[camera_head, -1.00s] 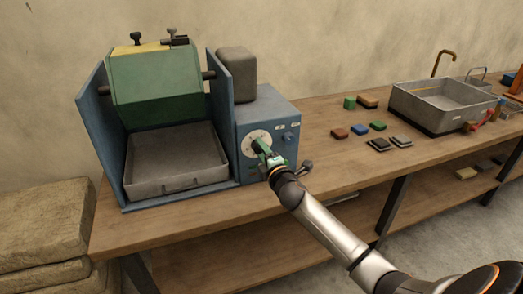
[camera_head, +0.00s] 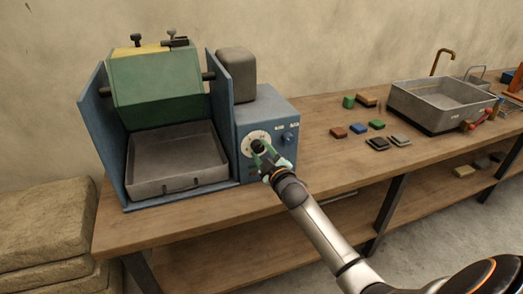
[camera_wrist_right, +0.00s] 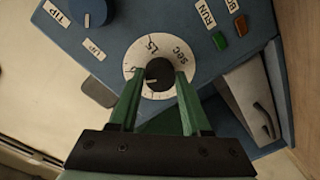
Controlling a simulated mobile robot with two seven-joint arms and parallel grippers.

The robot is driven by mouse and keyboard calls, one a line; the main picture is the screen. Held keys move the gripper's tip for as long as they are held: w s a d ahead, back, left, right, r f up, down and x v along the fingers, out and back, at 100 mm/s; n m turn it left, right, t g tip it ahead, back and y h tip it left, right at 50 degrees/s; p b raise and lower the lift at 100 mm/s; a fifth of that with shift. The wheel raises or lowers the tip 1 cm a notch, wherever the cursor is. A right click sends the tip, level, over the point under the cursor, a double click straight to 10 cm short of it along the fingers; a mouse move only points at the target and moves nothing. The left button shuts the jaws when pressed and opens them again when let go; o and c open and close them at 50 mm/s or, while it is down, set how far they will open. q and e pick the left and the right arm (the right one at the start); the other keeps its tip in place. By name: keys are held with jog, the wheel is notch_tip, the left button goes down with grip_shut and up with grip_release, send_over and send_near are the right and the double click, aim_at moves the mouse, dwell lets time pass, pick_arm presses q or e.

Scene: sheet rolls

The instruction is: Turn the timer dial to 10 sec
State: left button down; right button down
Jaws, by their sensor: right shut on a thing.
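The timer dial (camera_head: 257,146) is a dark round knob on a white marked disc, on the front of the blue control box (camera_head: 268,112). In the right wrist view the dark knob (camera_wrist_right: 160,74) sits between the two green fingers of my right gripper (camera_wrist_right: 159,82). The white disc (camera_wrist_right: 142,50) shows "15" and "sec" there; its lower part is hidden by the fingers. A pale pointer line on the knob points toward the left of that view; the mark it meets is too small to read surely. In the head view my right gripper (camera_head: 262,153) covers part of the dial. My left gripper is out of view.
A blue tip knob (camera_wrist_right: 88,12) and the green and orange buttons (camera_wrist_right: 228,34) share the panel. The green drum (camera_head: 155,85) and grey tray (camera_head: 178,160) stand left of the box. Coloured blocks (camera_head: 358,128) and a sink (camera_head: 440,105) are to the right.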

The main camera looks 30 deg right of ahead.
jog(key=shift+m, duration=0.6)
jog(key=shift+c, duration=1.8)
grip_release()
jog(key=shift+s, duration=0.1)
jog(key=s+a, duration=0.2)
jog(key=s, duration=1)
jog(key=shift+a+r, duration=0.15)
jog(key=shift+r, duration=0.05)
